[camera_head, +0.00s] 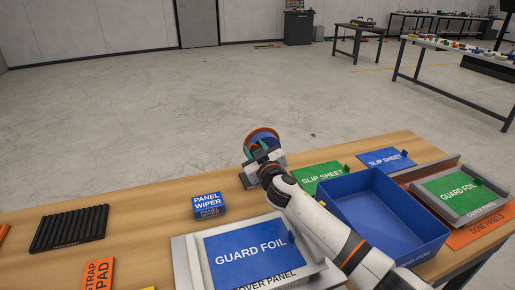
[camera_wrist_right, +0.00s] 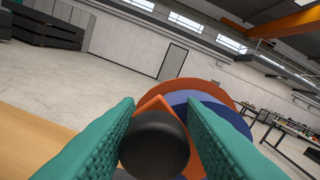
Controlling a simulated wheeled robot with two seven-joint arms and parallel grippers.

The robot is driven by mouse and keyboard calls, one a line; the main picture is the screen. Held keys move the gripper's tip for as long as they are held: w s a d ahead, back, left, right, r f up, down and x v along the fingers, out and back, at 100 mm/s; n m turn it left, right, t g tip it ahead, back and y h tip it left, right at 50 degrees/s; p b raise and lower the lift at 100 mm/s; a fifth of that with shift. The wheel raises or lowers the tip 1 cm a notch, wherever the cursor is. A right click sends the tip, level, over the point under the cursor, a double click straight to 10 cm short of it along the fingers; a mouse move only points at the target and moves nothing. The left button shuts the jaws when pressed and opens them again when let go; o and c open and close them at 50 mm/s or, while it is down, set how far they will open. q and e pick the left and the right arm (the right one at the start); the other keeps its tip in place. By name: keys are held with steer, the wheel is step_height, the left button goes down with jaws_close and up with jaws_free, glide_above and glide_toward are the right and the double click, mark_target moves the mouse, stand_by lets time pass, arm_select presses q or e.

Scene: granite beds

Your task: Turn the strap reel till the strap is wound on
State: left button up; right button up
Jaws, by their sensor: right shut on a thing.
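The strap reel (camera_head: 263,133), with an orange rim and a blue part, stands at the far edge of the wooden table. In the right wrist view the reel (camera_wrist_right: 222,104) fills the space behind the fingers. My right gripper (camera_head: 257,151) reaches it from the near side. Its teal fingers (camera_wrist_right: 158,125) are shut on a round black knob (camera_wrist_right: 154,144) in front of the reel. The gripper and arm hide the reel's lower part, and I cannot make out the strap. My left gripper is not in view.
A blue bin (camera_head: 383,214) stands right of my right arm. A blue guard foil panel (camera_head: 250,250) lies in a light frame in front. A panel wiper box (camera_head: 208,206), a black ribbed rack (camera_head: 70,228) and slip sheets (camera_head: 318,174) lie around. Open floor lies beyond the table.

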steer(key=shift+s+a+f+n, duration=0.1)
steer(key=shift+a+f+n, duration=0.1)
steer(key=shift+f+n, duration=0.5)
steer(key=shift+s+a+f+n, duration=0.15)
steer(key=shift+f+n, duration=0.3)
steer(key=shift+n, duration=0.45)
steer(key=shift+w, duration=0.1)
steer(key=o, duration=0.8)
steer(key=shift+r, duration=0.15)
steer(key=shift+s+d+r, duration=0.1)
steer(key=shift+s+d, duration=0.15)
steer(key=shift+s, duration=0.25)
steer(key=v, duration=1.1)
steer(key=shift+w, duration=0.1)
